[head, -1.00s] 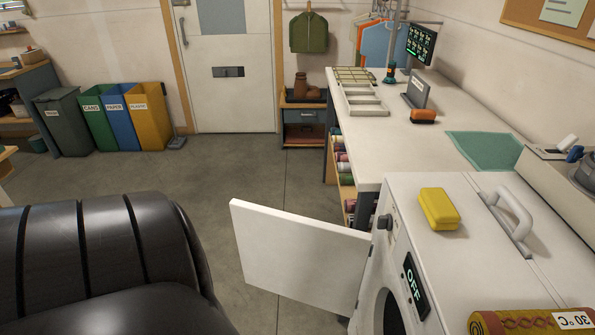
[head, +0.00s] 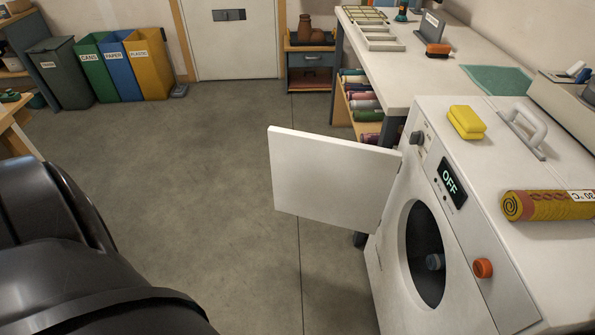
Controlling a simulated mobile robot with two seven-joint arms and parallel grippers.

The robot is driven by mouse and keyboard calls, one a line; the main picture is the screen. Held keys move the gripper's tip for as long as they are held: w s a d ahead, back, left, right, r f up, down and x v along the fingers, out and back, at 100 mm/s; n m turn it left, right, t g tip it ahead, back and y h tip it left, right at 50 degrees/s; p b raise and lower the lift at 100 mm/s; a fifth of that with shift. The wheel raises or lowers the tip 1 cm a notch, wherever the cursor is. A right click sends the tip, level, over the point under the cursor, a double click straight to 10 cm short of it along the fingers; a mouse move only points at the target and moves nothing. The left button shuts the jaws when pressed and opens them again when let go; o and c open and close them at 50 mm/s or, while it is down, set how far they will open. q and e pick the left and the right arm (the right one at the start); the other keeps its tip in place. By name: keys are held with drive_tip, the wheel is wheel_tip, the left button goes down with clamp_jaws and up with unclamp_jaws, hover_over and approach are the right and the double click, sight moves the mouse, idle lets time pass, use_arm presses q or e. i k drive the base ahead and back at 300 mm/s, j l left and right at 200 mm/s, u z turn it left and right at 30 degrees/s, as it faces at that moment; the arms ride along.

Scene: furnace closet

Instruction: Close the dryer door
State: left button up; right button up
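The white dryer door (head: 332,180) stands wide open, swung out to the left of the dryer (head: 395,270) and hinged on the far side of its opening. The round dark drum opening (head: 425,250) is uncovered, with a small grey-blue knob-like thing (head: 435,262) showing at it. A panel (head: 452,183) on the front reads OFF, with an orange knob (head: 482,267) nearer to me and a grey knob (head: 416,139) beyond. A black part of my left arm fills the lower left. Neither gripper is in view.
On the dryer top lie a yellow sponge-like block (head: 466,122), a white handle (head: 523,132) and a rolled patterned textile (head: 550,205). A white worktable (head: 440,85) stands behind. Several bins (head: 145,63) line the far left. The floor (head: 220,200) left of the door is clear.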

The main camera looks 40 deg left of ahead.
sight(347, 184)
drive_tip(key=u, duration=1.7)
drive_tip(key=i+j+u, duration=0.15)
drive_tip(key=u, duration=0.25)
drive_tip(key=i+u, duration=0.55)
drive_tip(key=u, duration=0.2)
drive_tip(key=i+z, duration=0.25)
drive_tip(key=i, duration=0.35)
drive_tip(key=i+z, duration=0.3)
drive_tip(key=i, duration=0.3)
drive_tip(key=i+j+z, duration=0.25)
drive_tip(key=i, duration=0.3)
drive_tip(key=i+l+z, duration=0.2)
drive_tip(key=z, duration=0.25)
drive_tip(key=i+z, duration=0.65)
drive_tip(key=z, duration=0.2)
drive_tip(key=i+z, duration=0.3)
drive_tip(key=z, duration=0.15)
drive_tip(key=i+z, duration=0.25)
drive_tip(key=z, duration=0.2)
drive_tip(key=i+z, duration=0.2)
drive_tip(key=z, duration=0.2)
drive_tip(key=i+j+z, duration=0.1)
drive_tip(key=i+z, duration=0.15)
drive_tip(key=z, duration=0.2)
drive_tip(key=i+j+z, duration=0.15)
drive_tip(key=z, duration=0.3)
